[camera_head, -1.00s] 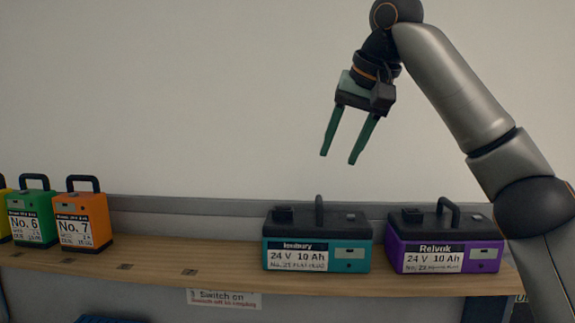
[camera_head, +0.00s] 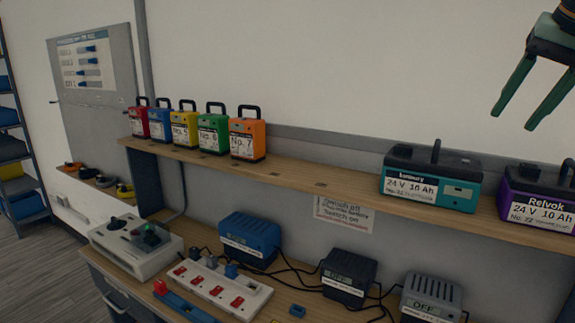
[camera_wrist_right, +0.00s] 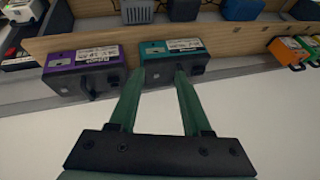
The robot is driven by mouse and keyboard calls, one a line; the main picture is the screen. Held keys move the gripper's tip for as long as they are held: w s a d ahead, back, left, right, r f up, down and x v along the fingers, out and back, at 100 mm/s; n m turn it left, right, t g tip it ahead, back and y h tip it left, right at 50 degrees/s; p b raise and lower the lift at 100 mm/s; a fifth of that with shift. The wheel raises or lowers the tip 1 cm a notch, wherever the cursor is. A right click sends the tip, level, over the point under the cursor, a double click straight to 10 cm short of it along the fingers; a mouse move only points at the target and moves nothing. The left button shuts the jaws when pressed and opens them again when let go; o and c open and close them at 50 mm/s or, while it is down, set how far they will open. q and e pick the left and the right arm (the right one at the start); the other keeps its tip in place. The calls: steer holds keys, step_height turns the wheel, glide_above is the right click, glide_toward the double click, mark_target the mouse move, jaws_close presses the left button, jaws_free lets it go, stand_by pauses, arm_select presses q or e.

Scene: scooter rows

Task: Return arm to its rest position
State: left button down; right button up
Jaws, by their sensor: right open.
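My right gripper (camera_head: 517,102) is at the upper right of the head view, green-fingered, open and empty, in front of the white wall and above the shelf. In the right wrist view its two fingers (camera_wrist_right: 154,97) stand apart with nothing between them. The teal battery (camera_head: 432,178) stands on the shelf below and left of the gripper; it also shows beyond the fingertips in the wrist view (camera_wrist_right: 172,62). The purple battery (camera_head: 540,200) stands to its right, cut by the frame edge. Most of my right arm is out of view. My left gripper is not in view.
The wooden shelf (camera_head: 300,183) carries several small coloured batteries, with an orange one (camera_head: 247,138) at their right end. Below, the bench holds a blue charger (camera_head: 249,240), dark chargers (camera_head: 348,275) and a white power strip (camera_head: 220,288). The shelf middle is bare.

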steer(key=w+a+f+n+g, duration=0.15)
steer(key=a+f, duration=0.25)
steer(key=f, duration=0.5)
steer(key=w+a+f+n, duration=0.3)
steer(key=a+f, duration=0.1)
steer(key=f, duration=0.4)
steer(key=w+a+f+n, duration=0.2)
steer(key=a+f, duration=0.2)
steer(key=f, duration=0.5)
steer(key=s+a+f+n+y, duration=0.15)
steer(key=s+a+f, duration=0.25)
steer(key=f, duration=0.5)
steer(key=s+a+f+n+y, duration=0.15)
steer(key=s+a+f, duration=0.3)
steer(key=f, duration=0.45)
steer(key=s+a+f+n, duration=0.1)
steer(key=s+f, duration=0.7)
steer(key=s+d+f+m+g+h, duration=0.15)
steer(key=s+d, duration=0.25)
steer(key=s, duration=0.4)
steer(key=s+d+f+h, duration=0.1)
steer(key=s+d+f, duration=0.2)
steer(key=s+d, duration=0.35)
steer(key=w+a+f+t+y, duration=0.2)
steer(key=a+f+t, duration=0.4)
steer(key=f, duration=0.5)
steer(key=shift+w+a+f, duration=0.15)
steer(key=shift+w+f, duration=0.05)
steer(key=shift+w, duration=0.25)
